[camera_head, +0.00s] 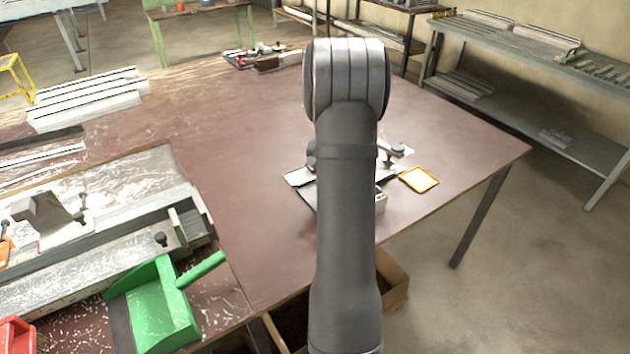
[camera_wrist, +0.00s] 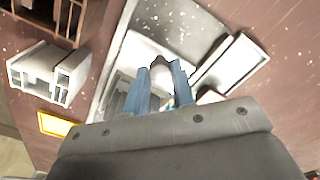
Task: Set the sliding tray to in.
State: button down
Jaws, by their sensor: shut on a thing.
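In the wrist view a pale, flat, metal-edged fixture (camera_wrist: 185,22) lies on the brown table, and I take the sliding tray to be part of it. My gripper (camera_wrist: 161,66) has its blue fingers over this fixture, close together on a small pale knob-like part (camera_wrist: 159,61). The fingers and the dark gripper body hide much of what lies below, so I cannot tell the tray's position. The gripper is hidden there.
A white open box-like block (camera_wrist: 48,72) and a yellow-rimmed pad (camera_head: 418,179) are beside the fixture. A wooden crate (camera_head: 393,283) is below the table's front edge. A green dustpan (camera_head: 160,310) and a long metal rail bench (camera_head: 100,255) are at left.

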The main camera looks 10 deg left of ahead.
jog(key=w+d, duration=0.6)
jog(key=shift+w+d+r, duration=0.1)
jog(key=shift+w+d, duration=0.1)
jog(key=shift+w, duration=0.05)
jog(key=c, duration=1.2)
grip_release()
jog(key=shift+c, duration=0.2)
jog(key=shift+o, duration=0.2)
notch_tip(320, 180, up, 17)
jog(key=shift+r, duration=0.15)
